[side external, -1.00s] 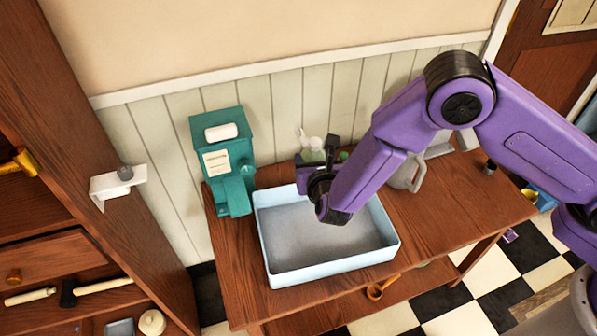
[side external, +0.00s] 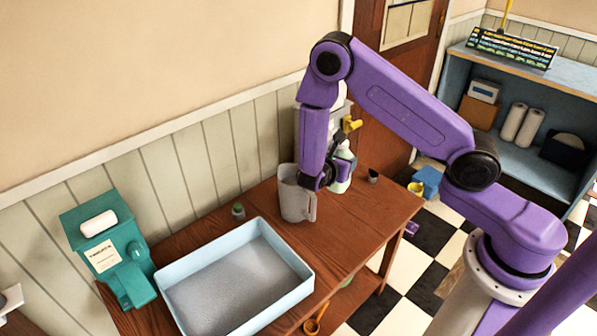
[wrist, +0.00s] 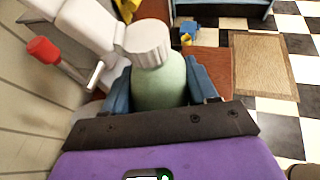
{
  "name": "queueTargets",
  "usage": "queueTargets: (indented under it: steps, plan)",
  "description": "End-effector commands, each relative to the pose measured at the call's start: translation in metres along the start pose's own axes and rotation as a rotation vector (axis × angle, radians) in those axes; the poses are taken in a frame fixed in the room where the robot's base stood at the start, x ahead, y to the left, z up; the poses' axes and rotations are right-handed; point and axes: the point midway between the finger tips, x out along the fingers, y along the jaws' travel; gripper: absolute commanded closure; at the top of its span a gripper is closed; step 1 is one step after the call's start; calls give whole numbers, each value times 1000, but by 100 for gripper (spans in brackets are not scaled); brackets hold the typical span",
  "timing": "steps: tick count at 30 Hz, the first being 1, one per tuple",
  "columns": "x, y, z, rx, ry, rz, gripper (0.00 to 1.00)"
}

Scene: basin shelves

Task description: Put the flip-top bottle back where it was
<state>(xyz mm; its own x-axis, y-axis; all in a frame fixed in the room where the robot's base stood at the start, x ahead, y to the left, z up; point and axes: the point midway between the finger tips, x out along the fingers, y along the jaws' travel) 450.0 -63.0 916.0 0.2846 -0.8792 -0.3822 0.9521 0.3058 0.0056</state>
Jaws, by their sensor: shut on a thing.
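The flip-top bottle is pale green with a white ribbed cap. In the wrist view the bottle (wrist: 160,82) stands between the blue fingers of my gripper (wrist: 161,88), which is shut on its body. In the side external view the bottle (side external: 343,172) is partly hidden behind my gripper (side external: 335,178), over the right part of the wooden table (side external: 350,230), just right of the grey pitcher (side external: 294,200). It looks roughly upright. Its base is hidden, so I cannot tell whether it touches the table.
A pale blue basin (side external: 290,292) fills the table's left part, with a teal dispenser (side external: 110,250) beside it. A small green-topped item (side external: 238,211) stands behind the basin. A small dark cup (side external: 372,175) stands right of the bottle. A white fixture with a red knob (wrist: 42,50) is close by.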

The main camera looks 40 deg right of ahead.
Motion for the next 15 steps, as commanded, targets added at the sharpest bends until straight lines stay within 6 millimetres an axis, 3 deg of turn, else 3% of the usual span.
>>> queueTargets:
  steps: [3, 12, 15]
  plan:
    - [22, -31, 13, 43, -1, -105, 77]
    - [49, -86, 32, 115, -2, -280, 77]
    - [53, -83, 18, 110, -2, -273, 77]
